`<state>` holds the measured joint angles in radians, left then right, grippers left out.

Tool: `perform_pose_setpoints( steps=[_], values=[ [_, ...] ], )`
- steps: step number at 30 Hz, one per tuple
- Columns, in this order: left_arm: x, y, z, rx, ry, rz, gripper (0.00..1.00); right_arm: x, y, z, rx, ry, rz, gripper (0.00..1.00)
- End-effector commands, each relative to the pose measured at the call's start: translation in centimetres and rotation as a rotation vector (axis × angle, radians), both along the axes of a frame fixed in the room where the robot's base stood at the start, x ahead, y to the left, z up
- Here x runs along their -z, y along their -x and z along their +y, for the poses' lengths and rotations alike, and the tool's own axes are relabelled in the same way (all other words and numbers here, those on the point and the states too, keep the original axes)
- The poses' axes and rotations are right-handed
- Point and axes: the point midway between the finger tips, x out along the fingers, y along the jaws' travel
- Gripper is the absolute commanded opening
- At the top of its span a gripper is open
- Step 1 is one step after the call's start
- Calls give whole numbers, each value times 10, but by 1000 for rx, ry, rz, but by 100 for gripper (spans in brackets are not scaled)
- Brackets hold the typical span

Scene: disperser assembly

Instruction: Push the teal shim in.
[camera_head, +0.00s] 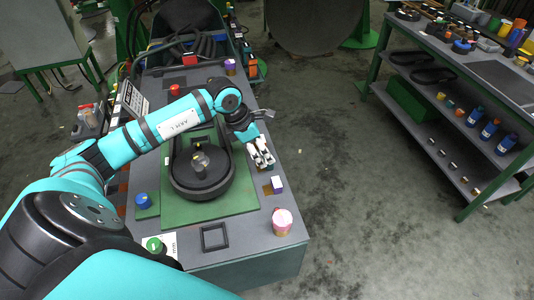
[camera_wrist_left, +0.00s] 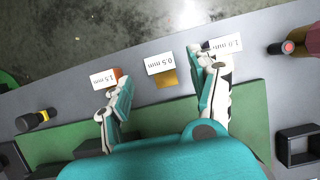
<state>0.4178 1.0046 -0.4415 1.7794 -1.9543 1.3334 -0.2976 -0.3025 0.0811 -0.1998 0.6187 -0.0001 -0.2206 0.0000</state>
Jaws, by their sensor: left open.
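I cannot make out a separate teal shim in either view. The black disperser housing (camera_head: 203,187) sits on a green plate (camera_head: 226,206) on the bench, with a round grey fitting (camera_head: 200,162) inside it. My left gripper (camera_head: 265,160) is over the bench strip to the right of the housing. In the left wrist view my left gripper (camera_wrist_left: 163,90) is open, its teal-faced fingers wide apart, and nothing is held. A gold shim (camera_wrist_left: 167,80) lies by the 0.5 mm label (camera_wrist_left: 160,63), seen in the gap between the fingers. My right gripper is not in view.
The 1.5 mm label (camera_wrist_left: 103,78) and 1.0 mm label (camera_wrist_left: 226,43) stand either side. A black square frame (camera_head: 214,236) and pink-topped cylinder (camera_head: 282,222) are near the bench's front edge. A blue knob (camera_head: 143,200) is left of the plate. A shelf unit (camera_head: 455,122) stands at right.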

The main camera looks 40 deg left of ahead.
Motion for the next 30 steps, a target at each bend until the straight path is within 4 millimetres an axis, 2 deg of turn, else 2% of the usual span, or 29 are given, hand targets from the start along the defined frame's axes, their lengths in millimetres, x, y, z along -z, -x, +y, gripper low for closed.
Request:
perform_pose_setpoints(
  steps=[3,9,19,30],
  values=[
    [18,-5,-6,0,3,3,62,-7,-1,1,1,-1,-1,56],
    [36,-11,-10,-1,1,1,62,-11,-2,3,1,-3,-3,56],
    [40,-12,-11,0,0,0,62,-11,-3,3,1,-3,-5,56],
    [40,-12,-11,0,0,0,14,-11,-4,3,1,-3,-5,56]
  ],
)
